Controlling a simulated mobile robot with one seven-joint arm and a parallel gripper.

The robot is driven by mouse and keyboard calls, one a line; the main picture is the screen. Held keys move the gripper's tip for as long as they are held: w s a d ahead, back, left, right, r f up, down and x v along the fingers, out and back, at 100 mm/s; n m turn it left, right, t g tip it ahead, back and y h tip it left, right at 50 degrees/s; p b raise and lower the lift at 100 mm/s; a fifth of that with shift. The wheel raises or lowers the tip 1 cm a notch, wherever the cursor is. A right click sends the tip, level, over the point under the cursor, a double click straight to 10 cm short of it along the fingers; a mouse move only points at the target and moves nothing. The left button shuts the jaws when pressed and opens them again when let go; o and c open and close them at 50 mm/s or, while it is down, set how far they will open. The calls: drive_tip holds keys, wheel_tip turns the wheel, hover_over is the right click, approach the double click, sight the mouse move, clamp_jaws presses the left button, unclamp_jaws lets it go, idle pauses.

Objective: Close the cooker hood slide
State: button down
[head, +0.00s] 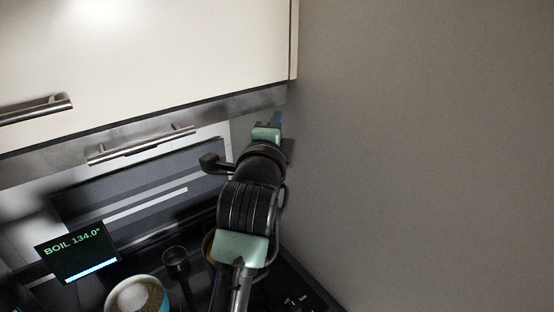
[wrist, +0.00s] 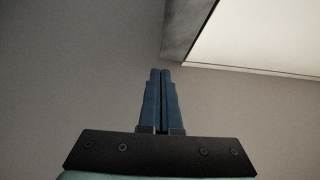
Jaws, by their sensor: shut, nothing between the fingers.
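The cooker hood slide shows in the head view as a grey steel front strip (head: 60,156) under the white cabinet, with a bar handle (head: 140,145) on it. How far it is pulled out is hard to tell. My gripper (head: 279,118) is at the strip's right end, beside the grey wall, and its blue fingers are partly hidden by my wrist. In the wrist view my gripper (wrist: 160,72) has its fingers together and empty. A grey edge (wrist: 186,25) and a pale panel are up and right of the fingertips there, apart from them in the picture.
The white cabinet (head: 150,45) with its own handle (head: 37,108) is above. A plain wall (head: 430,150) bounds the right side. Below are a dark hob (head: 300,298), a pot (head: 137,295), a dark utensil or cup (head: 176,258) and a "BOIL 134.0°" display (head: 77,253).

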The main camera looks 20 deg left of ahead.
drive_tip(key=s+d+b, duration=0.1)
drive_tip(key=s+b, duration=0.3)
drive_tip(key=s, duration=0.6)
drive_tip(key=s+d+r+n+t+h, duration=0.1)
drive_tip(key=s+d+r+n+t, duration=0.3)
drive_tip(key=r, duration=0.7)
drive_tip(key=s+d+r+n+t+h, duration=0.1)
drive_tip(key=s+d+r+n+t, duration=0.4)
drive_tip(key=s+d+r+n, duration=0.4)
wheel_tip(320, 180, up, 2)
drive_tip(key=s+n, duration=0.2)
drive_tip(key=n, duration=0.1)
drive_tip(key=shift+s+d+r+n+t, duration=0.15)
drive_tip(key=shift+d+n+t, duration=0.05)
drive_tip(key=shift+n+t, duration=0.1)
